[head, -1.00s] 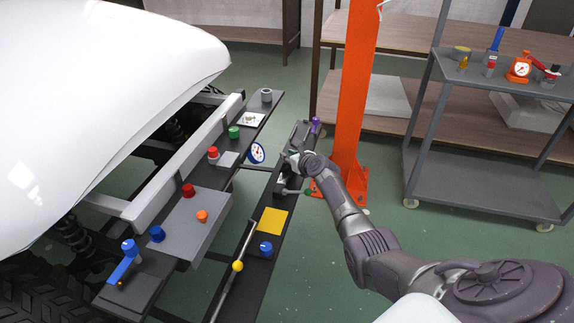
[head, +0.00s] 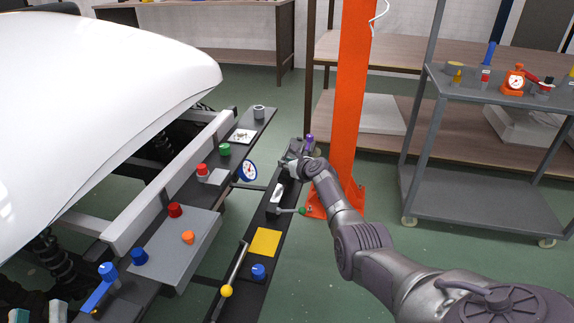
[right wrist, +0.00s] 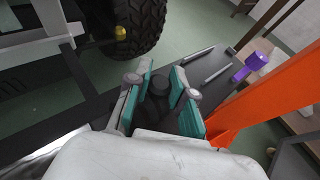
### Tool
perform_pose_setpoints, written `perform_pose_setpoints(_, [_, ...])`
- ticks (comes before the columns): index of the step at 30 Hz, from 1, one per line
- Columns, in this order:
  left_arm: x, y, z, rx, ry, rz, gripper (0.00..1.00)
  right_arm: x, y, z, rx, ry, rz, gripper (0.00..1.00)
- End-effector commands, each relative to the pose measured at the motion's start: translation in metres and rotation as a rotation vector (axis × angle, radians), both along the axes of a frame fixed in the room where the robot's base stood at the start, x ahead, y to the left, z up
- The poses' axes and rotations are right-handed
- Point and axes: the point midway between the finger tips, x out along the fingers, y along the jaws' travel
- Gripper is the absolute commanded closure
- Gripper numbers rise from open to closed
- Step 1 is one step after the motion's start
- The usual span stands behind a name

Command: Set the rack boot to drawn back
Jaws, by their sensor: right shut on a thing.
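My right gripper (head: 297,158) is at the far part of the narrow dark rail in the head view. In the right wrist view, its teal-padded fingers (right wrist: 160,100) stand on both sides of a dark round part, which I take to be the rack boot (right wrist: 158,88), and are shut on it. The fingers and hand hide much of the boot, so I cannot tell how far it is drawn back. My left gripper (head: 38,313) shows at the lower left corner of the head view, partly cut off, its teal pads apart with nothing seen between them.
A purple-handled part (right wrist: 252,65) lies just beyond my right gripper. The orange post (head: 352,110) stands close on its right. A grey cart (head: 480,195) stands at right.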

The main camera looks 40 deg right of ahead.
Motion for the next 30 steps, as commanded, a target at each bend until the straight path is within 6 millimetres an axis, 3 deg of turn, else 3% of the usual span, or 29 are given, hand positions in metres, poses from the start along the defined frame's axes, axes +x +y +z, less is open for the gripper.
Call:
perform_pose_setpoints(4, [0.0,0.0,0.0,0.001,0.002,0.0,0.6,0.0,-0.004,0.003,-0.005,-0.007,-0.007,1.0])
perform_pose_setpoints(5, [0.0,0.0,0.0,0.001,0.002,0.0,0.6,0.0,-0.004,0.004,-0.006,-0.007,-0.008,0.75])
perform_pose_setpoints(9, [0.0,0.0,-0.001,0.001,0.003,0.0,0.6,0.0,-0.003,0.004,-0.005,-0.007,-0.007,0.52])
perform_pose_setpoints(22, [0.0,0.0,-0.001,0.001,0.004,0.001,0.6,-0.002,-0.002,0.004,-0.003,-0.007,-0.003,0.52])
perform_pose_setpoints(30, [0.0,0.0,-0.001,0.001,0.004,0.0,0.6,-0.022,-0.001,0.011,-0.006,-0.008,-0.002,0.52])
